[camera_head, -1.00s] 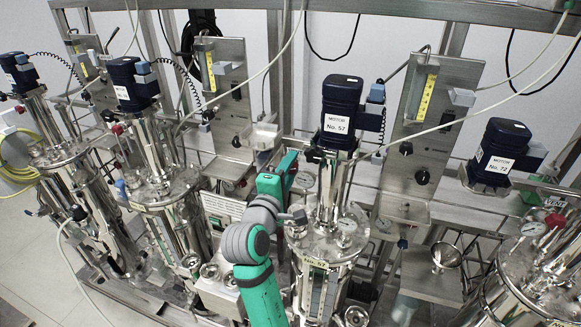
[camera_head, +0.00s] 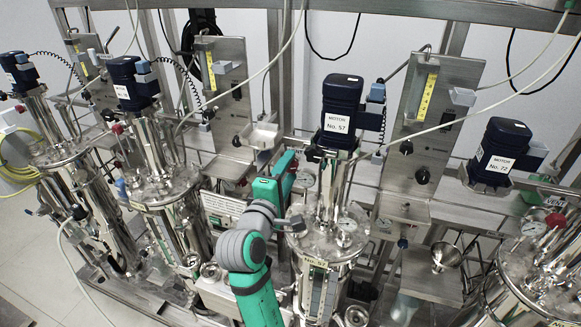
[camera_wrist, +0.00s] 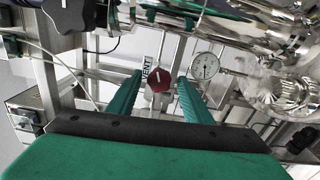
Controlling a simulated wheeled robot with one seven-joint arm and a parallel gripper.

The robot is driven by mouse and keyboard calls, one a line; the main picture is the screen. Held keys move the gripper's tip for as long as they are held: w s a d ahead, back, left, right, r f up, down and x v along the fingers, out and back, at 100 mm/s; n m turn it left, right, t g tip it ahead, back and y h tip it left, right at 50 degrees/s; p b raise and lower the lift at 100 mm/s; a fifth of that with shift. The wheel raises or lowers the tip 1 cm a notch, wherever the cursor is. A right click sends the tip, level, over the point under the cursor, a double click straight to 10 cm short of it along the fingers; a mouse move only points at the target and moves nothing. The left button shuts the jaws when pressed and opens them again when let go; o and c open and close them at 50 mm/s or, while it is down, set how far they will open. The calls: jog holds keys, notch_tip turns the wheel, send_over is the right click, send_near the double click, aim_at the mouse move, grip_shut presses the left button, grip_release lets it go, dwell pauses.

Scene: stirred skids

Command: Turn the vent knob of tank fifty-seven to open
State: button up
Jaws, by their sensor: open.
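The vent knob (camera_wrist: 158,79) is a dark red round knob with a pale line across its face. In the wrist view it stands beside a white tag reading VENT (camera_wrist: 147,71). My gripper (camera_wrist: 160,82) is open, with one green finger on each side of the knob as seen from the wrist. I cannot tell how deep the fingers reach or whether they touch it. In the head view, tank fifty-seven (camera_head: 318,284) stands under a dark blue motor labelled No. 57 (camera_head: 341,104). My arm is in front of its left side and hides the knob there.
A round pressure gauge (camera_wrist: 205,66) sits close to the right of my fingers in the wrist view. Shiny pipework fills the upper right. Other tanks stand left and right, including one by motor No. 72 (camera_head: 499,153). A cable crosses above tank fifty-seven.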

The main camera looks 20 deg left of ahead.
jog(key=s, duration=0.9)
jog(key=shift+s+a, duration=0.1)
jog(key=s+d+f+m+g+y, duration=0.15)
jog(key=s+f, duration=0.25)
jog(key=f, duration=0.4)
jog(key=s+d+f+m, duration=0.3)
jog(key=s+f, duration=0.1)
jog(key=f, duration=0.4)
jog(key=s+d+f+m+g+y, duration=0.1)
jog(key=s+d+f+m, duration=0.2)
jog(key=f, duration=0.5)
jog(key=s+d+f+m, duration=0.1)
jog(key=s+d+m, duration=0.2)
jog(key=s, duration=0.5)
jog(key=s+d+f+m+h, duration=0.1)
jog(key=s+d+m, duration=0.3)
jog(key=s, duration=0.5)
jog(key=s+d+f+m+h, duration=0.1)
jog(key=s+d+f+m, duration=0.2)
jog(key=s, duration=0.6)
jog(key=shift+d+f+m, duration=0.25)
jog(key=shift+d+m, duration=0.2)
jog(key=shift+d, duration=0.35)
